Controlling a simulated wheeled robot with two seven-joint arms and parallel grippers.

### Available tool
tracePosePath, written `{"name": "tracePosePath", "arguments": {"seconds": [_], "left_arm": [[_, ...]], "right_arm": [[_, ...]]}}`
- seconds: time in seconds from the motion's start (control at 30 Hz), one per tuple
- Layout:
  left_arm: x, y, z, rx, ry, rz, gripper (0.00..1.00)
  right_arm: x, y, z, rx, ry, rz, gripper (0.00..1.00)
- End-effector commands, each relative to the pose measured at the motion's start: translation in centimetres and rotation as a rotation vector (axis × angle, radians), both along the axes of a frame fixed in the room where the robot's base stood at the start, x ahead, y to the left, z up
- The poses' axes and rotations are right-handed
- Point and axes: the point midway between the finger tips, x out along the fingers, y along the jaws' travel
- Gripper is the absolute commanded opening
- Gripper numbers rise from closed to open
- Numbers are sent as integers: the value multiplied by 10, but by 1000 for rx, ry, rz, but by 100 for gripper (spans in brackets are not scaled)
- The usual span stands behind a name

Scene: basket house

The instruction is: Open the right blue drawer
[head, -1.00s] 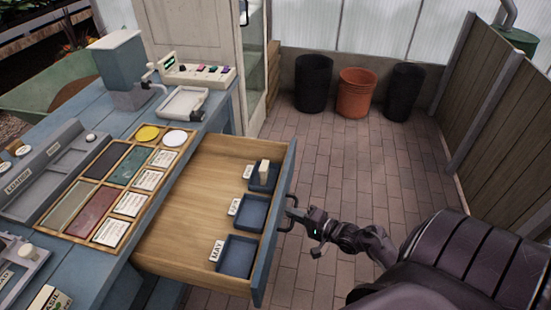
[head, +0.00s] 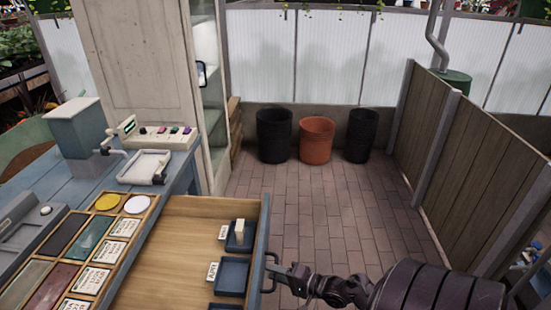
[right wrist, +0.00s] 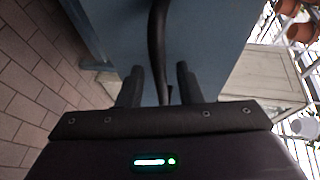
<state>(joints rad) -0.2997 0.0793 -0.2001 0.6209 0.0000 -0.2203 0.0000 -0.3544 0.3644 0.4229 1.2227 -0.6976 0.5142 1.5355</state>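The blue drawer (head: 262,232) is pulled well out from the blue workbench, showing its bare wooden inside and small blue trays with labels. Its dark bar handle (head: 270,258) is on the blue front; it also shows in the right wrist view (right wrist: 158,40). My right gripper (head: 284,275) is at the handle, outside the drawer front. In the right wrist view my right gripper (right wrist: 159,88) has its fingers apart, with the handle bar between them and a gap on each side. My left gripper is out of view.
The blue workbench (head: 75,178) stands at the left with a wooden sample tray (head: 90,212) and a white button panel (head: 160,138). Black and orange pots (head: 317,140) stand by the back wall. A wooden fence (head: 465,165) is at the right. The brick floor between is clear.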

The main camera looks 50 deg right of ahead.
Motion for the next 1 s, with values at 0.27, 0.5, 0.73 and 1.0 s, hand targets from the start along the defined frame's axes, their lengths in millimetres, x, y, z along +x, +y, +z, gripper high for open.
{"name": "tracePosePath", "arguments": {"seconds": [0.27, 0.5, 0.73, 1.0], "left_arm": [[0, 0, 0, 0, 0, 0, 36], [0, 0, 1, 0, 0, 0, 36], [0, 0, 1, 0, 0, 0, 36], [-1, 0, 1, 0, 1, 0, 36]], "right_arm": [[-8, -3, 2, 0, 0, -2, 32], [-46, -13, 8, -1, 2, -1, 32], [-71, -19, 14, 0, 1, -1, 32], [-74, -20, 15, 0, -1, 0, 32]]}}
